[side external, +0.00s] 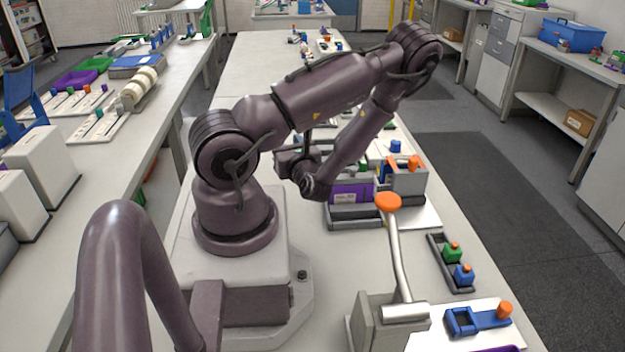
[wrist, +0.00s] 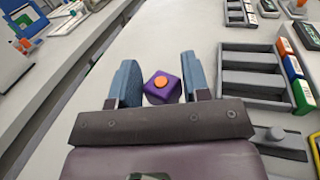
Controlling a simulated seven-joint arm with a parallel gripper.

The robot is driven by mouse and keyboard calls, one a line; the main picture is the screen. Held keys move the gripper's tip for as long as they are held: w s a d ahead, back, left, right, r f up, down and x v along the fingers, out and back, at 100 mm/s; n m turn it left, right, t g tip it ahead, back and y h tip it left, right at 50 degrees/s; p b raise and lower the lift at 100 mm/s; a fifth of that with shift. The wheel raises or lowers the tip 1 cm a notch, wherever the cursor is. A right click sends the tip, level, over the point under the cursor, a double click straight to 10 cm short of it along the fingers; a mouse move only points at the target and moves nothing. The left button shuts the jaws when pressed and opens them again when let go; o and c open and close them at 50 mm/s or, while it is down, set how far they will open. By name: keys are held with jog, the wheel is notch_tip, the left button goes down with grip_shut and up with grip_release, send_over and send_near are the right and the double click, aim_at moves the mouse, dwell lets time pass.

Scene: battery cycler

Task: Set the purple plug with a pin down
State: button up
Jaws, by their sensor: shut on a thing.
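The purple plug (wrist: 154,98) shows in the wrist view between the two blue fingers of my gripper (wrist: 158,84), with its orange pin facing the camera. My gripper is shut on the plug. Part of the plug is hidden behind the edge of my gripper. In the side external view my arm bends over the bench, and its own links hide the fingertips and the plug.
A grey compartment tray (wrist: 250,47) stands right of my gripper in the wrist view. A lever with an orange knob (side external: 388,202) stands at the bench front. A dark tray holds a green plug (side external: 452,254) and a blue plug (side external: 464,275). Bare bench shows beyond my fingers.

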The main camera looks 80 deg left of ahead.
jog(key=shift+w+f+m+t, duration=0.1)
jog(key=shift+f+m+t, duration=0.2)
jog(key=shift+f, duration=0.1)
notch_tip(320, 180, down, 8)
jog(key=shift+w+d+f, duration=0.1)
jog(key=shift+f, duration=0.1)
jog(key=o, duration=0.9)
jog(key=v, duration=0.7)
jog(key=shift+d, duration=0.3)
